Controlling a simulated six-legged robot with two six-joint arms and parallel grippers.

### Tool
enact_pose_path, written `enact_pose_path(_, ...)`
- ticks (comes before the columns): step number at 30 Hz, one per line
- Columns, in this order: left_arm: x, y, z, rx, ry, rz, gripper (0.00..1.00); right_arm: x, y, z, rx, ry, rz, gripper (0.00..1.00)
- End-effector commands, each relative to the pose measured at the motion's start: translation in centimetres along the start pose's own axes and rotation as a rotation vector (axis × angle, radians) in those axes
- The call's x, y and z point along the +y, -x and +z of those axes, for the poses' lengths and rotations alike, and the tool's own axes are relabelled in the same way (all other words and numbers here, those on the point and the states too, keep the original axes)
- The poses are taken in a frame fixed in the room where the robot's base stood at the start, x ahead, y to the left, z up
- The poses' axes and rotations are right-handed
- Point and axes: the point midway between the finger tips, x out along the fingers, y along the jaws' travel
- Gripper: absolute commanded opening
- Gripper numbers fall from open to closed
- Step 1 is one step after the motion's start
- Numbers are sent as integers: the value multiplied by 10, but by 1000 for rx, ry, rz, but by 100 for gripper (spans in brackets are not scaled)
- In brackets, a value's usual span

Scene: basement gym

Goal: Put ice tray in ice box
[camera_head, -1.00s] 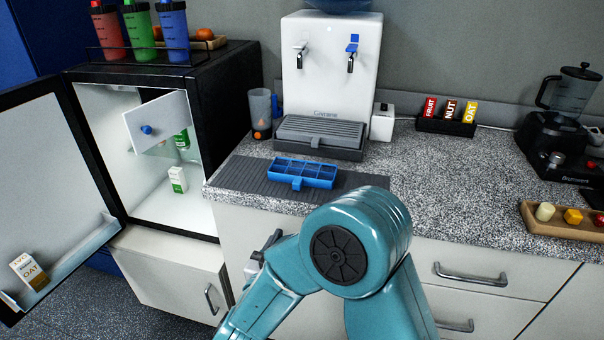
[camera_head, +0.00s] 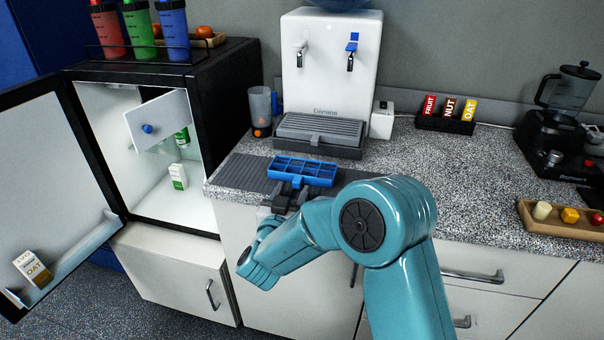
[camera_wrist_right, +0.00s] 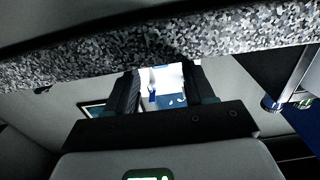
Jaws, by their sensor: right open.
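The blue ice tray (camera_head: 303,172) lies flat on a grey ribbed mat (camera_head: 245,172) near the counter's front edge, its tab facing me. My right gripper (camera_head: 284,198) is open at the tray's near side, close to the tab; whether it touches cannot be told. The right wrist view shows its two dark fingers (camera_wrist_right: 162,88) apart; the tray is not clearly visible there. The ice box (camera_head: 160,120) seems to be the compartment at the top of the open small fridge (camera_head: 192,212), its white flap with a blue knob (camera_head: 147,128) standing ajar. My left gripper is not in view.
The fridge door (camera_head: 50,180) stands wide open at the left. A water dispenser (camera_head: 328,75) stands behind the tray, with a tumbler (camera_head: 259,108) beside it. A snack-bar box (camera_head: 446,124), blender (camera_head: 566,95) and wooden tray (camera_head: 560,228) are at right. The counter's middle is clear.

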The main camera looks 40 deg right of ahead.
Motion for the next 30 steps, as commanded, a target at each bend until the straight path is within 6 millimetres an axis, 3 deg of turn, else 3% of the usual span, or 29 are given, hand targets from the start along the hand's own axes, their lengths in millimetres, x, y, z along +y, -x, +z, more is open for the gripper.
enact_pose_path(6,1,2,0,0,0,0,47,0,-26,0,0,1,0,53)
enact_pose_path(13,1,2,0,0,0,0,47,0,-27,1,-1,1,-1,53)
enact_pose_path(18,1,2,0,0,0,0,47,0,-27,1,-1,1,-1,0)
enact_pose_path(30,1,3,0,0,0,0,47,0,-27,-6,2,-1,-1,0)
